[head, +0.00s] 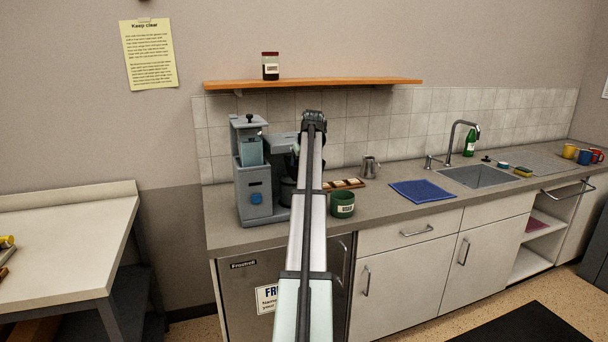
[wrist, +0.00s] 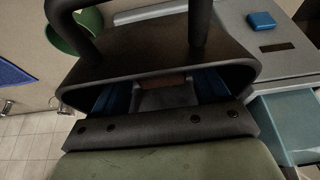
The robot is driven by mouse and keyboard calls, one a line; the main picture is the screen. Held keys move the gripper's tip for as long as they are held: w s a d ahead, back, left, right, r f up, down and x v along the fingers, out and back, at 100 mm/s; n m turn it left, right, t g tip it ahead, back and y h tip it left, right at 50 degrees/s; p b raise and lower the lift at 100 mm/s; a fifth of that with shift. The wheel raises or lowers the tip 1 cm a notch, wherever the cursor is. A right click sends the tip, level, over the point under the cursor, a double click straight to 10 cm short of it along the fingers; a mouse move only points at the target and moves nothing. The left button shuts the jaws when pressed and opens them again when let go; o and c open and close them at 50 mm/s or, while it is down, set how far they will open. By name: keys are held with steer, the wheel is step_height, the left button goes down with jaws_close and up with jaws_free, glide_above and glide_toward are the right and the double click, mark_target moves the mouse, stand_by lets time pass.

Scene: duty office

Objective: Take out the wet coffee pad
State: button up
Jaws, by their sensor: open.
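The grey coffee machine (head: 243,183) stands at the left end of the counter, with a pale blue tank and a blue front button. In the wrist view its grey casing (wrist: 285,58) and blue button are at upper right, with the tank (wrist: 289,122) below. My gripper (wrist: 163,92) is open, with blue finger parts at either side of a dark frame; the grey shape between them is unclear. In the head view my arm covers the gripper and part of the machine's right side. I cannot make out the wet coffee pad in either view.
A green labelled mug (head: 342,205) stands right of my arm; green also shows in the wrist view. Behind it are a small wooden tray (head: 357,183) and a metal jug (head: 370,167). A shelf (head: 340,82) hangs above.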

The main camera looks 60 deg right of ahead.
steer(key=c, duration=0.8)
steer(key=shift+r, duration=0.1)
